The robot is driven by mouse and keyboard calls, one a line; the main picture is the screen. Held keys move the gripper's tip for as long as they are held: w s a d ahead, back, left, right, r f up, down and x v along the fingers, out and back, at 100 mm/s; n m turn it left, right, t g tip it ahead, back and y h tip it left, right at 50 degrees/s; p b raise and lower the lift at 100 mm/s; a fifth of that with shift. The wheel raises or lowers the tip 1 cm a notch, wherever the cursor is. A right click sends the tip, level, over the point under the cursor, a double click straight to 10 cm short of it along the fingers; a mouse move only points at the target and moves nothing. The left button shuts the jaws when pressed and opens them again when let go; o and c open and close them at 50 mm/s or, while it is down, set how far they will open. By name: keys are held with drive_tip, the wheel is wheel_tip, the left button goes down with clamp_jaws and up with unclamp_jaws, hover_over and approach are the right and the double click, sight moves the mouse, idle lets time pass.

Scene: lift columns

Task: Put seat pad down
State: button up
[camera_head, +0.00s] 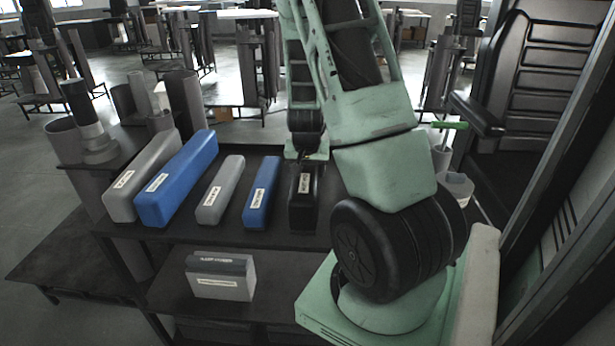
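A black block with a white label (303,197) is on the dark table at the right end of a row of blocks. It may be the seat pad; its label is too small to read. The end of my arm with my gripper (306,156) is right at the far end of this black block. The fingers are too small and dark to show whether they hold it. I cannot tell whether the block rests fully on the table.
To its left lie a small blue block (261,192), a small grey block (220,189), a large blue block (177,178) and a large grey block (143,177). A grey box (220,277) sits on the lower shelf. Grey cylinders (184,98) stand behind left. A black chair (540,90) is at right.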

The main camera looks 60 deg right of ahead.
sight(306, 166)
drive_tip(key=shift+f, duration=0.8)
drive_tip(key=shift+f, duration=0.15)
drive_tip(key=o, duration=1.1)
drive_tip(key=shift+a+r, duration=0.15)
drive_tip(key=shift+r, duration=0.45)
drive_tip(key=p+v, duration=0.3)
drive_tip(key=v, duration=0.8)
drive_tip(key=shift+s, duration=0.1)
drive_tip(key=shift+a, duration=0.1)
